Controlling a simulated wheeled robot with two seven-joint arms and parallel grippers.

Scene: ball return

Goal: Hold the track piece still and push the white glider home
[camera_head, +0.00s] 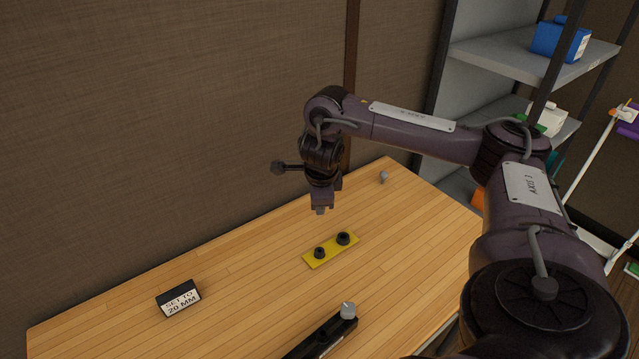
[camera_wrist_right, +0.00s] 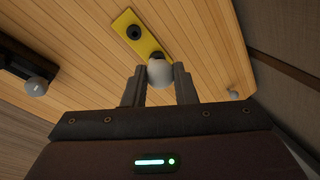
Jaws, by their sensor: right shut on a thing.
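My right gripper (camera_head: 320,208) hangs above the table, beyond the yellow plate in the head view. In the right wrist view its two fingers (camera_wrist_right: 160,84) are closed on a whitish rounded piece (camera_wrist_right: 161,70). Whether this piece is the white glider I cannot tell. A black track-like bar (camera_head: 318,341) lies at the front edge of the head view, partly cut off, with a grey-white knob (camera_head: 348,310) at its right end. The bar (camera_wrist_right: 14,62) and knob (camera_wrist_right: 37,88) also show at the left of the right wrist view. My left gripper is not in view.
A yellow plate (camera_head: 331,251) with two black round fittings lies mid-table. A "SET TO 20 MM" sign (camera_head: 179,299) stands at left. A small grey piece (camera_head: 384,176) sits near the far corner. A wall borders the back; grey shelves (camera_head: 510,55) stand at right.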

